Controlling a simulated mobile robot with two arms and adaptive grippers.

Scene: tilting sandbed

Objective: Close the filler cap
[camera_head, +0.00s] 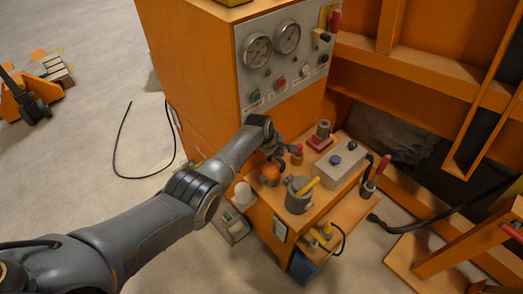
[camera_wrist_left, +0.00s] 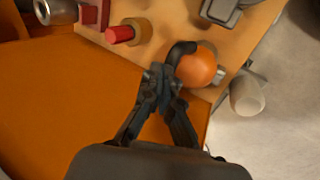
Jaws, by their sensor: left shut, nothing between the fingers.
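An orange rounded cap (camera_head: 271,171), which looks like the filler cap, is on the wooden bench top near its left edge. It also shows in the left wrist view (camera_wrist_left: 196,68), with a dark curved piece (camera_wrist_left: 181,50) at its upper left. I cannot tell whether the cap is open or closed. My left gripper (camera_head: 275,152) is shut and empty. In the left wrist view its fingertips (camera_wrist_left: 160,76) are just left of the cap, close to the dark piece; I cannot tell whether they touch. My right gripper is not in view.
The orange cabinet with its gauge panel (camera_head: 285,55) rises behind the gripper. A grey pot (camera_head: 299,196) with a yellow handle, a grey box (camera_head: 339,163) and a red-based fitting (camera_head: 321,137) crowd the bench. A white cup (camera_head: 243,193) is at the bench's left side.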

